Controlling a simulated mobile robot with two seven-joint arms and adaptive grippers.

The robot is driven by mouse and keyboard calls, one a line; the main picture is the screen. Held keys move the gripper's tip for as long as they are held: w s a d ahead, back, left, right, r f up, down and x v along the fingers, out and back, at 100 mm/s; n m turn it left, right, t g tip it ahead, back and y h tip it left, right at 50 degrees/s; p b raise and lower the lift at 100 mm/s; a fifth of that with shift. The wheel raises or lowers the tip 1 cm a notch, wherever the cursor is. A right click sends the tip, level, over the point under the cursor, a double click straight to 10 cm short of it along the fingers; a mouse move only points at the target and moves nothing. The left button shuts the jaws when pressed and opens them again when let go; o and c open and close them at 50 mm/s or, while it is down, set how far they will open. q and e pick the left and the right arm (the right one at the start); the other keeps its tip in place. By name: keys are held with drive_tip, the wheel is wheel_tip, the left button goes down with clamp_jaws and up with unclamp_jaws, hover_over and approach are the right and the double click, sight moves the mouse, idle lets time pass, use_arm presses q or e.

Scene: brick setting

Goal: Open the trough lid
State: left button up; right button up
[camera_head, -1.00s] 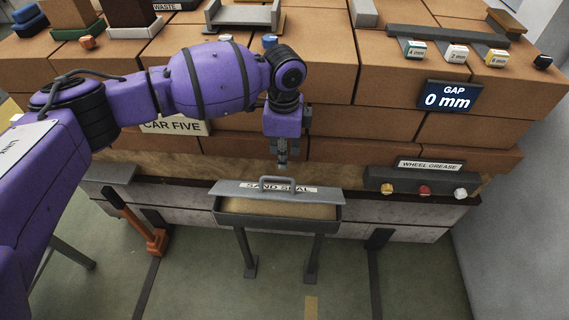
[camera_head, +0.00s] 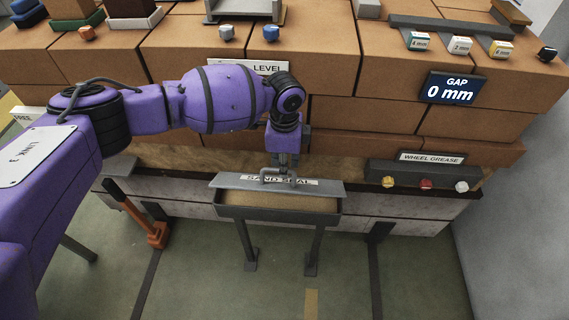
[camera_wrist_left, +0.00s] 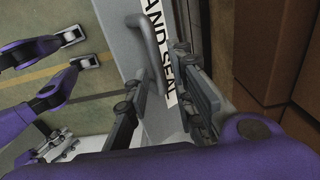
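The grey trough lid (camera_head: 320,187), labelled SAND SEAL, lies along the back of the trough (camera_head: 280,213) in the head view. A tan strip shows in front of it. The lid's bar handle (camera_head: 264,178) stands at its middle. My left gripper (camera_head: 281,172) comes down from above at the handle. In the left wrist view, the fingers of my left gripper (camera_wrist_left: 162,85) are spread apart, with the handle (camera_wrist_left: 150,50) just ahead of and between them. I cannot tell whether they touch it. The label (camera_wrist_left: 160,40) shows beside the handle. My right gripper is out of view.
Brick blocks (camera_head: 370,130) rise behind the trough. A WHEEL GREASE shelf (camera_head: 400,174) with small knobs is at the right. An orange-footed hammer (camera_head: 157,234) leans at the left. The floor (camera_head: 350,285) in front is mostly clear.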

use_arm(q)
clamp_jaws()
